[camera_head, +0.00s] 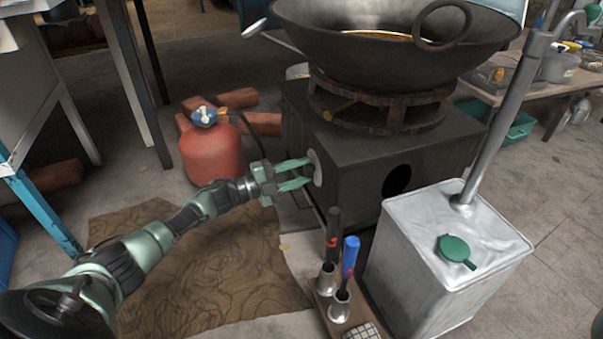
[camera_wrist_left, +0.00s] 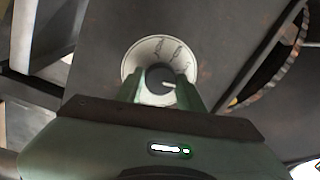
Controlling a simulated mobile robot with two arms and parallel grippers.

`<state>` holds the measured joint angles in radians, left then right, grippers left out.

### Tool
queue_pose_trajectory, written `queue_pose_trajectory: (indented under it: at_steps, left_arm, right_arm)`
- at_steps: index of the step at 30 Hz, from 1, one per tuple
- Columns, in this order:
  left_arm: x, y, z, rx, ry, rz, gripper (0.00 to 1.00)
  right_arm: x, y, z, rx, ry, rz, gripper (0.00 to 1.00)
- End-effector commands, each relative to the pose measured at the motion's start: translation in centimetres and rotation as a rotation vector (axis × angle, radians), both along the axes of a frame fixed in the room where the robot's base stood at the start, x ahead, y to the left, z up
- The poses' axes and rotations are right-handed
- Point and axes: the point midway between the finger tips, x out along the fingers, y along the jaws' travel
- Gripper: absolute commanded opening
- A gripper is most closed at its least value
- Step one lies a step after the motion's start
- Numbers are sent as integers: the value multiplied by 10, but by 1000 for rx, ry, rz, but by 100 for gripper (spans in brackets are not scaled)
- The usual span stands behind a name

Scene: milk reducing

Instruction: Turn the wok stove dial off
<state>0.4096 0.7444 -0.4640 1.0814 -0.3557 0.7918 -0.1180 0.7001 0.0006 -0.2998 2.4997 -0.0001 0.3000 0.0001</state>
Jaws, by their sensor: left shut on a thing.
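The wok stove (camera_head: 350,155) is a dark box with a large black wok (camera_head: 370,55) on its ring. Its round pale dial plate (camera_head: 316,167) is on the stove's left side face. My left gripper (camera_head: 305,173) reaches in from the left and is shut on the dark dial knob at the plate's centre. In the left wrist view, the dial plate (camera_wrist_left: 160,60) has markings on its upper right, and the dark knob (camera_wrist_left: 160,78) sits between the fingers (camera_wrist_left: 160,90) with a small pale mark. The lower part of the knob is hidden. My right gripper is not in view.
A red gas cylinder (camera_head: 211,150) stands just left of the stove, behind my left arm. A metal canister (camera_head: 440,260) and a small wooden rack (camera_head: 345,315) with a black-handled and a blue-handled tool stand in front. A brown mat (camera_head: 215,275) lies below my arm.

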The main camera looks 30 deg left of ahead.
Motion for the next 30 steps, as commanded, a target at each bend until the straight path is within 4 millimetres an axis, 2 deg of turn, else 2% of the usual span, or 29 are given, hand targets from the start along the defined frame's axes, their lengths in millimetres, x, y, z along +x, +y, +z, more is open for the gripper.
queue_pose_trajectory:
  at_steps: [12, 28, 29, 30]
  left_arm:
    - [-1, -1, -2, 131, -114, -4, 0]
    - [-1, -1, -2, 147, -128, -4, 0]
    - [-1, -1, -2, 147, -127, -3, 46]
    - [-1, -1, -2, 146, -127, -4, 57]
  right_arm:
    - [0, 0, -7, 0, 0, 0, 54]
    - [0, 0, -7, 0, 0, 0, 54]
    - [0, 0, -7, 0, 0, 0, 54]
    - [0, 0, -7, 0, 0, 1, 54]
